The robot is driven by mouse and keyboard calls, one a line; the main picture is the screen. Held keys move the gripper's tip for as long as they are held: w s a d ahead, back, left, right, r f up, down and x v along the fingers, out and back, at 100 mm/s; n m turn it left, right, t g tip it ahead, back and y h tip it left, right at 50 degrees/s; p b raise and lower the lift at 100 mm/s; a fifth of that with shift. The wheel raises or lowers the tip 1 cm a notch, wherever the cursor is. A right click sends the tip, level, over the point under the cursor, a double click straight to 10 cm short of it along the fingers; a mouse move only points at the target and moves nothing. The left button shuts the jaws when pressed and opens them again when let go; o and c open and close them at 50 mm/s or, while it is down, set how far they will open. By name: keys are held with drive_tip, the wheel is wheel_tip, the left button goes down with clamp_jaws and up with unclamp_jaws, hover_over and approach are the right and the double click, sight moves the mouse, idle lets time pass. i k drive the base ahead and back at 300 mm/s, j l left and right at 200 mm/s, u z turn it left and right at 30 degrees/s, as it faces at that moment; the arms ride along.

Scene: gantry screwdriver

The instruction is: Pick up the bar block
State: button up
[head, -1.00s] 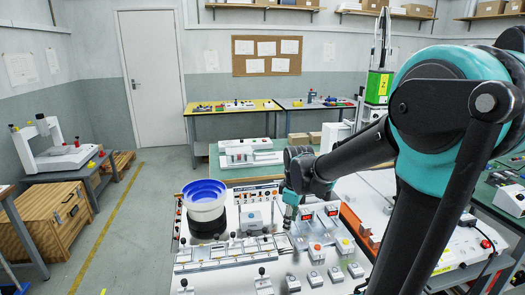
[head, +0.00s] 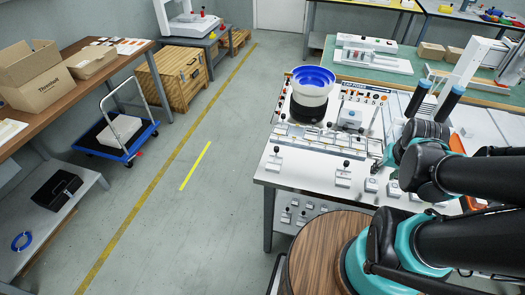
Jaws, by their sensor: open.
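My gripper (head: 379,167) is at the right of the white panel table (head: 320,175), low over its top and partly hidden by my own arm. Its fingers are small and dark here, and no object shows between them. A row of pale blocks (head: 318,139) runs along the panel, left of my gripper. I cannot tell for certain which thing is the bar block. Whether my gripper touches anything on the panel is not clear.
A blue-and-white bowl feeder (head: 311,88) stands at the panel's back left. Small lever boxes (head: 343,176) stand along its front.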

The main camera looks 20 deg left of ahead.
sight(275, 162)
drive_tip(key=u, duration=1.05)
